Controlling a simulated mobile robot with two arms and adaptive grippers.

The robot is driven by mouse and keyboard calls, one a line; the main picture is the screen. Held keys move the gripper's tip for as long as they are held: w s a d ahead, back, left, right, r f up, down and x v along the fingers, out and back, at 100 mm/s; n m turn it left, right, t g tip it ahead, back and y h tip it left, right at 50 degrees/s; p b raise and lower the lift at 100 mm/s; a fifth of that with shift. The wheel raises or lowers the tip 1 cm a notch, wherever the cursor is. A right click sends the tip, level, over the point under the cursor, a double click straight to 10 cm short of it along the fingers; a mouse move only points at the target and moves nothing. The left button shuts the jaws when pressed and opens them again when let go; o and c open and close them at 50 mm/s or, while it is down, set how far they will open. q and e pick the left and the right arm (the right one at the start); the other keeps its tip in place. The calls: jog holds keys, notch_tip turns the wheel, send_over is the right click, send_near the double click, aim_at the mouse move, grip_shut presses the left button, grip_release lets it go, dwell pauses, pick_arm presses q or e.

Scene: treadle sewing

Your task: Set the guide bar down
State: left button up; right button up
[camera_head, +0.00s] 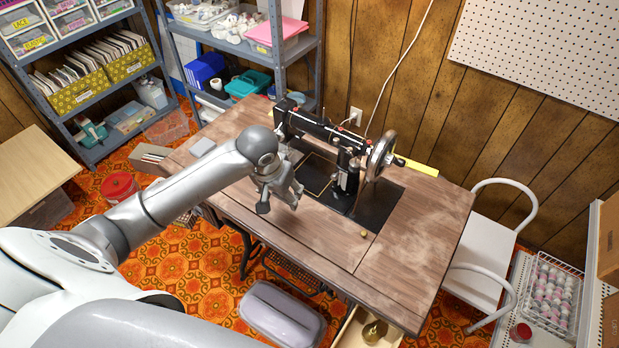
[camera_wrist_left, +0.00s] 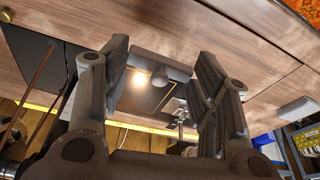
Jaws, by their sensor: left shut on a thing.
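My left gripper (camera_head: 280,199) is over the left front part of the sewing table, in front of the black sewing machine (camera_head: 325,130). In the left wrist view its two fingers (camera_wrist_left: 162,62) are apart, with a short grey guide bar (camera_wrist_left: 145,60) spanning between their tips. The gripper is shut on this bar, close to the wooden table top (camera_head: 325,223). I cannot tell whether the bar touches the wood. In the head view the fingers mostly hide the bar. My right gripper is not in view.
The machine's handwheel (camera_head: 381,155) stands at its right end, with a yellow strip (camera_head: 420,168) behind it. A small brass knob (camera_head: 364,234) is on the table front. The table's right side is clear. A white chair (camera_head: 480,255) stands at the right.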

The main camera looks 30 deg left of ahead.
pick_arm(q)
send_near(311, 185)
jog(key=shift+w+a+f+p, duration=0.1)
jog(key=shift+w+f+p, duration=0.3)
jog(key=shift+w+f, duration=0.25)
notch_tip(311, 185, down, 4)
jog(key=shift+s+f, duration=0.1)
jog(key=shift+s, duration=0.05)
jog(key=shift+f, duration=0.15)
jog(key=shift+w+f, duration=0.2)
jog(key=shift+w, duration=0.05)
jog(key=shift+f, duration=0.15)
jog(key=o, duration=0.7)
jog(key=p+v, duration=0.1)
jog(key=v, duration=1.1)
